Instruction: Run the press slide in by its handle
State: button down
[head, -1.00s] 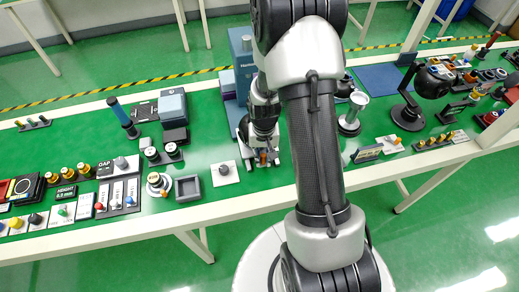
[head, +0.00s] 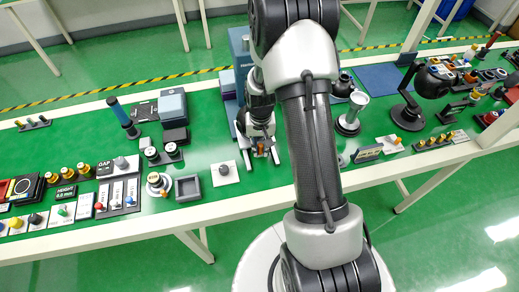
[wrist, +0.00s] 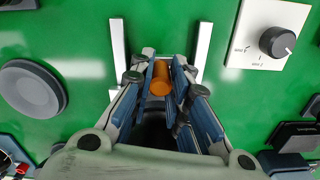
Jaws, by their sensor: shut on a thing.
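The orange slide handle (wrist: 160,78) stands between my gripper's fingertips in the wrist view. It shows as a small orange spot in the head view (head: 261,149). My gripper (wrist: 160,85) is shut on it, with blue-sided fingers on both sides. Pale guide rails run on either side of the handle, one at left (wrist: 118,45) and one at right (wrist: 203,45) in the wrist view. The blue press (head: 239,45) stands behind my gripper in the head view, partly hidden by my arm. The slide's body under my gripper is mostly hidden.
A dark knob on a white plate (head: 224,169) sits left of the rails, with a grey square tray (head: 188,188) beyond it. A chrome stand (head: 349,124) is to the right. Green bench top is clear just in front of the rails.

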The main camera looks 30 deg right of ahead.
jog(key=shift+w+d, duration=0.3)
jog(key=shift+w, duration=0.75)
jog(key=shift+w+d, duration=0.3)
jog(key=shift+w, duration=0.7)
jog(key=shift+w+d, duration=0.3)
jog(key=shift+w, duration=0.9)
jog(key=shift+w+d+r, duration=0.1)
jog(key=c, duration=1.7)
grip_release()
jog(key=shift+o, duration=1.1)
notch_tip(320, 180, up, 12)
jog(key=shift+f, duration=0.1)
